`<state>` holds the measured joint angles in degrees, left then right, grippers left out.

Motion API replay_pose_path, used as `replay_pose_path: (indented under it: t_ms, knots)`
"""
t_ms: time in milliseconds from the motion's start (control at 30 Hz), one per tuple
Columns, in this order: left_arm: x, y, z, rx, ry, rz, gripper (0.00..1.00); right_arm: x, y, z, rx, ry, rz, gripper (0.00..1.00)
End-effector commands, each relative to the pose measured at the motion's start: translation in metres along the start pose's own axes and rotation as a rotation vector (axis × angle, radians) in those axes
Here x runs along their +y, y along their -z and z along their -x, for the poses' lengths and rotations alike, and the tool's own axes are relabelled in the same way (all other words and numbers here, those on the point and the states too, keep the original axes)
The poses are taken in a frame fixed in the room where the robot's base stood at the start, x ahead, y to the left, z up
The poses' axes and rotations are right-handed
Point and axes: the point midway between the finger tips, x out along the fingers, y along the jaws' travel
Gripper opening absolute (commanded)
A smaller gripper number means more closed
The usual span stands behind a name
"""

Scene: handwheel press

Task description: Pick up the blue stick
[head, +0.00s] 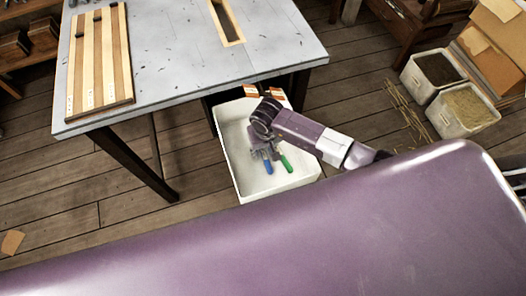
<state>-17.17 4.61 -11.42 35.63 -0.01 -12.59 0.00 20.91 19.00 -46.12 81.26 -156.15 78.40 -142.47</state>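A blue stick (267,166) is in the white bin (241,171), beside a green stick (286,164). The lower parts of both sticks show, and their upper ends meet the grey parts of my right gripper (265,153). My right arm comes in from the right and hangs over the bin, with the gripper down at the sticks. The fingers are small and dark here, so I cannot tell whether they are open or shut on a stick. My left gripper is out of view.
A grey table (180,55) stands behind the bin, with a striped wooden board (101,60) and a wood-framed slot (226,22). Its edge is close to the bin. Two more boxes (466,108) stand at the right. Open plank floor lies left of the bin.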

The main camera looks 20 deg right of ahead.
Motion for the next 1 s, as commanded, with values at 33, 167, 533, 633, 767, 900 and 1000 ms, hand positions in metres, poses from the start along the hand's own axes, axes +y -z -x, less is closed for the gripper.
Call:
replay_pose_path:
  t_ms: [33, 167, 533, 633, 767, 900, 1000]
  knots:
    - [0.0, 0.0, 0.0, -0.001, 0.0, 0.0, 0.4, 0.0, 0.0, 0.0, 0.0, 0.0, 0.0, 0.33]
    - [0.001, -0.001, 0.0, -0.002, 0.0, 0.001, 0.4, 0.0, 0.0, 0.0, 0.0, 0.0, 0.0, 0.22]
    - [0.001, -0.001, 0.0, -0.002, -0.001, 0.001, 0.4, 0.0, 0.0, 0.001, 0.001, 0.0, -0.001, 0.0]
    - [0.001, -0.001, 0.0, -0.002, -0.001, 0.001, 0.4, 0.0, 0.001, 0.001, 0.001, 0.0, -0.001, 0.0]
    - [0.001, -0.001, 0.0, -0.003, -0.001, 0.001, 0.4, 0.0, 0.002, 0.005, 0.003, 0.001, -0.001, 0.0]
    - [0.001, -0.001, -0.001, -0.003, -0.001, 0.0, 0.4, 0.001, 0.005, 0.017, 0.006, 0.0, 0.0, 0.0]
    - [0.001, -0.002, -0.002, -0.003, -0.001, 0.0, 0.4, 0.001, 0.005, 0.031, 0.005, -0.001, 0.002, 0.0]
